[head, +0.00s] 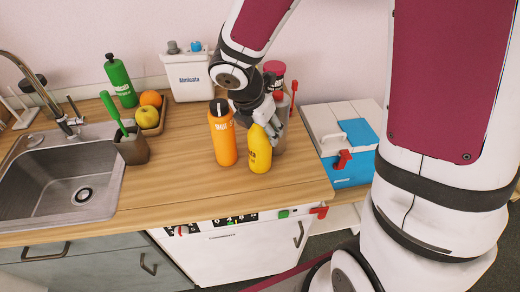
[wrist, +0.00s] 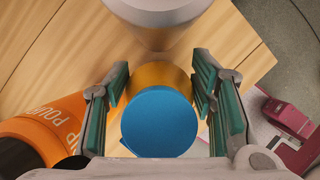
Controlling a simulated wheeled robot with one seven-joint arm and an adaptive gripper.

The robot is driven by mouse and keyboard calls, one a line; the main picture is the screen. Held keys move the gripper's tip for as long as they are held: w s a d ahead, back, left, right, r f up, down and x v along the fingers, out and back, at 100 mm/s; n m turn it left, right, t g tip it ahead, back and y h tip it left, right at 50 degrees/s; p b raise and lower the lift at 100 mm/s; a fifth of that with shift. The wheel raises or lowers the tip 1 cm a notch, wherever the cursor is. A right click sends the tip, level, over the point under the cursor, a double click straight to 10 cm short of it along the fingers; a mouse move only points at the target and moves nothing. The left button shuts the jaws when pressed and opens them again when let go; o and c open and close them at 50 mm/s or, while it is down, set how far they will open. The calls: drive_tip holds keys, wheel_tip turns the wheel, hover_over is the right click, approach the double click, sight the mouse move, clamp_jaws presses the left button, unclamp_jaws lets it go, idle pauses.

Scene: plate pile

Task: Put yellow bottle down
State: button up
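The yellow bottle (head: 259,152) stands upright at the front right of the wooden counter. Its blue cap (wrist: 159,125) fills the middle of the wrist view and hides much of its body. My gripper (head: 268,125) comes down on it from above and behind. In the wrist view my two green-padded fingers (wrist: 161,78) lie on both sides of the bottle, the tips against its yellow body. The gripper looks shut on it. The bottle's base appears at or just above the counter; I cannot tell whether it touches.
An orange bottle (head: 222,138) stands close on the left and also shows in the wrist view (wrist: 45,130). A grey bottle (head: 283,110) is behind. The counter (head: 185,185) is clear farther left, before the sink (head: 65,185). Its front edge is near.

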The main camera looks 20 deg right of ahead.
drive_tip(key=c, duration=0.9)
clamp_jaws()
